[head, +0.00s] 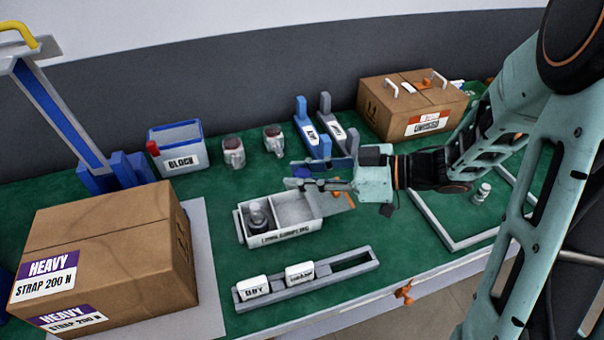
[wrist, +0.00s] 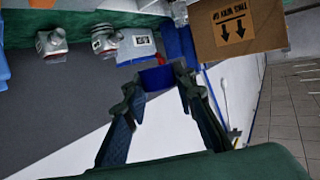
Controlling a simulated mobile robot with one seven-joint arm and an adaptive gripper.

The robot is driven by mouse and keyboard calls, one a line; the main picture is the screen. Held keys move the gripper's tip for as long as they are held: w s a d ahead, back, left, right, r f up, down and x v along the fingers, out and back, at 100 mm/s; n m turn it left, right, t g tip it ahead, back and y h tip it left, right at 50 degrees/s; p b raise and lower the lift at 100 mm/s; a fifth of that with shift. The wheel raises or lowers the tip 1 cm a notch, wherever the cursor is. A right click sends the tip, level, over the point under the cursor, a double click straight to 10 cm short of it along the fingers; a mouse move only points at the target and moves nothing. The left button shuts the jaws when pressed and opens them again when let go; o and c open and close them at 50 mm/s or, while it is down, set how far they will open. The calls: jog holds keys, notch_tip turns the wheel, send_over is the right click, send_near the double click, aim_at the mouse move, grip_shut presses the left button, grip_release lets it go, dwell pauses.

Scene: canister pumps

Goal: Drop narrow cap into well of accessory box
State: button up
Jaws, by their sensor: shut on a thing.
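My gripper (head: 297,173) is shut on a small dark blue cap (head: 302,172), held between the fingertips. The cap also shows between the fingers in the wrist view (wrist: 158,77). The white accessory box (head: 285,238) has two open wells and a front label too small to read surely. Its left well holds a dark round part (head: 258,214). Its right well (head: 292,208) looks empty, with a grey floor. My gripper is above and behind the box, near its right well, and the cap is apart from it.
A pale rail (head: 350,264) with two labelled blocks lies in front of the box. Two jars (head: 234,152), a blue-rimmed bin (head: 175,148) and two upright stands (head: 312,132) are behind. A large HEAVY carton (head: 110,235) stands left; another carton (head: 410,100) stands back right.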

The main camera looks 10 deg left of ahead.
jog(key=shift+f+b, duration=1.8)
jog(key=shift+f, duration=0.3)
jog(key=o, duration=0.8)
jog(key=v, duration=1.2)
jog(key=shift+r, duration=0.1)
